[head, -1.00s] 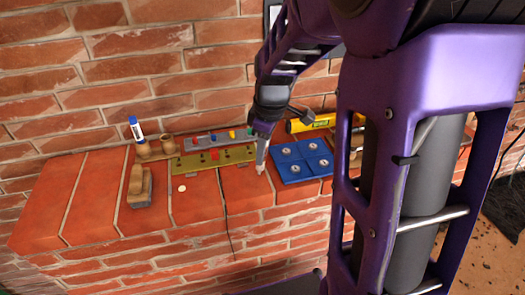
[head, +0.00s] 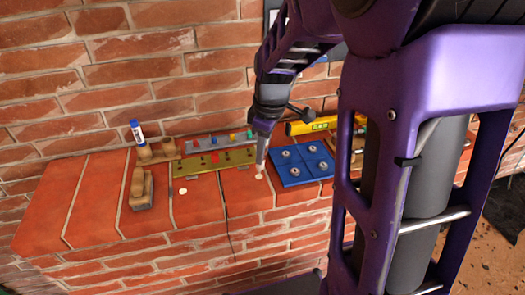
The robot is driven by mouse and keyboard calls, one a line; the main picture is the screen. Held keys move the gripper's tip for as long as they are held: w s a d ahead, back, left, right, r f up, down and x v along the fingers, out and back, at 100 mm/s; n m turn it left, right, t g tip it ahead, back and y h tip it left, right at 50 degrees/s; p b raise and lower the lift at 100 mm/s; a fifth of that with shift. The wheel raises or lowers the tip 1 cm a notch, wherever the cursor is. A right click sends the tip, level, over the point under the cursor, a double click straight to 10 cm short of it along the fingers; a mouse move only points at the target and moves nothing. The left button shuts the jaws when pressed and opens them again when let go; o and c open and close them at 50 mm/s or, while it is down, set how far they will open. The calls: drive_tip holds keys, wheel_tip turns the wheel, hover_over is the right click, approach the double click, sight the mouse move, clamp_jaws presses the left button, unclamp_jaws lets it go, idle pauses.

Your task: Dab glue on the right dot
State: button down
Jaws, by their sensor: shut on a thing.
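The right dot (head: 258,176), a small pale disc, lies on the brick ledge just left of a blue panel. The left dot (head: 183,191) is a similar pale disc in front of the olive strip. My gripper (head: 264,143) points down above and just behind the right dot. It is shut on a slim, pale thing (head: 261,164) whose tip hangs at the dot's rear edge. I cannot tell what this thing is, or whether its tip touches the dot. A white tube with a blue cap (head: 136,131) stands upright at the back left.
A blue panel (head: 300,162) with several round fittings lies close to my gripper's right. An olive strip (head: 214,162) and a grey strip with coloured pegs (head: 216,141) lie left. Wooden blocks (head: 141,188), a yellow level (head: 309,127) and the brick wall also stand near.

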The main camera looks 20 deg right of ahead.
drive_tip(key=shift+r+p, duration=1.5)
drive_tip(key=shift+r, duration=0.8)
